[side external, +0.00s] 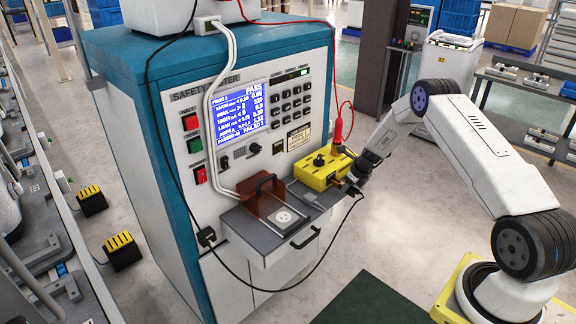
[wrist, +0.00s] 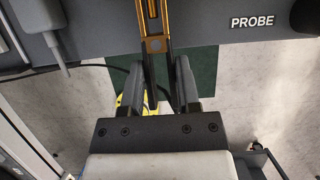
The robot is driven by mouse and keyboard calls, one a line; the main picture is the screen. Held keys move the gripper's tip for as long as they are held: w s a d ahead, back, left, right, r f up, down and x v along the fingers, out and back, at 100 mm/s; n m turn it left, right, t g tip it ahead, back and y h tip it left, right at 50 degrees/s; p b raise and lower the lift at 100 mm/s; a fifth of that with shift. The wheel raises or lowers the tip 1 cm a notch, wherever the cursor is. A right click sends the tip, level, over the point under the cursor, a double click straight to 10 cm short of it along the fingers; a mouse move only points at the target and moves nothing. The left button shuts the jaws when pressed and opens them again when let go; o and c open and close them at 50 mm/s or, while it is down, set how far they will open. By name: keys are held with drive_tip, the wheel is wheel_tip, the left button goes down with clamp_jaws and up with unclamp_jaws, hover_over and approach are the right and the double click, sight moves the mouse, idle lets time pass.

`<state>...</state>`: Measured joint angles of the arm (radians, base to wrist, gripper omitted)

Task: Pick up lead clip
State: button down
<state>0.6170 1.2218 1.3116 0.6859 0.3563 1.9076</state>
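My gripper (side external: 358,178) is beside the right end of the yellow box (side external: 318,170) on the tester's shelf. In the wrist view my gripper (wrist: 160,70) has its two dark fingers apart. A narrow dark piece with an orange slotted part (wrist: 153,28) extends down between them, with gaps at both sides. I cannot tell whether this is the lead clip. A red probe (side external: 338,130) with a red cable stands upright at the back of the yellow box. A black lead (side external: 262,290) loops from the cabinet front to beside my gripper, where its end is hard to make out.
The safety tester cabinet (side external: 130,130) stands behind the shelf, its screen (side external: 241,112) lit. A drawer (side external: 262,236) with a socket plate and a brown hinged cover is left of the box. A grey panel marked PROBE (wrist: 252,22) crosses the wrist view's top.

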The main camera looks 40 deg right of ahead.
drive_tip(key=shift+r, duration=0.2)
drive_tip(key=shift+r, duration=0.9)
drive_tip(key=s+a+r, duration=0.6)
drive_tip(key=s+r, duration=0.4)
drive_tip(key=s, duration=0.2)
drive_tip(key=shift+s+a+r, duration=0.15)
drive_tip(key=shift+s+r, duration=0.15)
drive_tip(key=shift+r, duration=0.1)
drive_tip(key=shift+s, duration=0.1)
drive_tip(key=shift+s, duration=2.1)
